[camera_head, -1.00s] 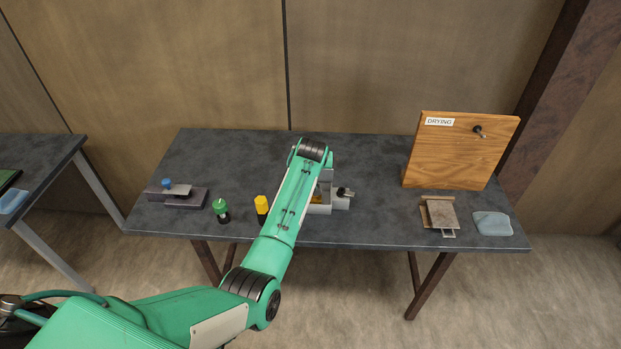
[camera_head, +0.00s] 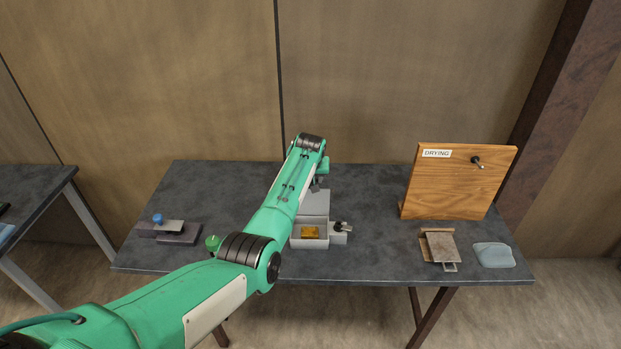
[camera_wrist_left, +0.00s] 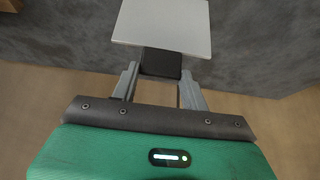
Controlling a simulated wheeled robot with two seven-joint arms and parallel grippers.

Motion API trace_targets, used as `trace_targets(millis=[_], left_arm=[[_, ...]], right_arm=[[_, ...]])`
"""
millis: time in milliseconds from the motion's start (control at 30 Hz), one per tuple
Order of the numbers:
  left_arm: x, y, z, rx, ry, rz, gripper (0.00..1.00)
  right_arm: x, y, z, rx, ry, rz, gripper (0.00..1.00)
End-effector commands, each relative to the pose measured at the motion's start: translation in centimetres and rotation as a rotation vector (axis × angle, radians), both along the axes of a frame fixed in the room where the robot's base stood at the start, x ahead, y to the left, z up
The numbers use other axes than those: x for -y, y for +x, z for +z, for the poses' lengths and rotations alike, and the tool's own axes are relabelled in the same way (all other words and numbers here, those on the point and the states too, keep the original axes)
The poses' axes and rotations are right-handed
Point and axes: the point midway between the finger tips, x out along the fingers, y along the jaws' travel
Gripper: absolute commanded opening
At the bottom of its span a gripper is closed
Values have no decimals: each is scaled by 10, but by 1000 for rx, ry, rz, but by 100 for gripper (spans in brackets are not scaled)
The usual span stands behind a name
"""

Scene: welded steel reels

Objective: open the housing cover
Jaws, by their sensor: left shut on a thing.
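The housing is a light grey box (camera_head: 310,243) on the table, with an amber block (camera_head: 310,232) visible inside it. Its grey cover (camera_head: 315,203) stands raised at the back of the box, and the box is open at the top. In the left wrist view the cover is a pale flat plate (camera_wrist_left: 165,24) with a dark tab (camera_wrist_left: 161,62) on its edge. My left gripper (camera_wrist_left: 160,80) is shut on this tab. In the head view the gripper is mostly hidden by my arm, above the cover. My right gripper is not in view.
A small black-tipped fitting (camera_head: 341,228) sticks out at the box's right. A wooden DRYING board (camera_head: 455,185), a small brown-grey plate piece (camera_head: 441,247) and a blue-grey cloth (camera_head: 493,255) are at right. A blue-knobbed clamp (camera_head: 178,238) and a green knob (camera_head: 212,243) are at left.

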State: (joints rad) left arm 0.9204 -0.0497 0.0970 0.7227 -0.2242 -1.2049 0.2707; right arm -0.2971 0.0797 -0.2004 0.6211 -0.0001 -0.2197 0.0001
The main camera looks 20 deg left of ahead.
Motion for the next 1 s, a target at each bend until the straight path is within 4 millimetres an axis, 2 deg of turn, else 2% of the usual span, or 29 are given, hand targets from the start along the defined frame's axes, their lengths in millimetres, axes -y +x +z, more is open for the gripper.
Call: trace_targets(millis=[33, 467, 500, 600, 1000], left_arm=[[-1, 3, 5, 13, 2, 0, 4], [-1, 4, 6, 16, 3, 0, 4], [-1, 4, 6, 16, 3, 0, 47], [-1, 3, 5, 13, 2, 0, 67], [0, 0, 4, 6, 0, 0, 67]], right_arm=[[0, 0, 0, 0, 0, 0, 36], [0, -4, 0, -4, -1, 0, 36], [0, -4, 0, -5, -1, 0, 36], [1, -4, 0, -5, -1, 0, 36], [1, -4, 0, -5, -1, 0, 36]])
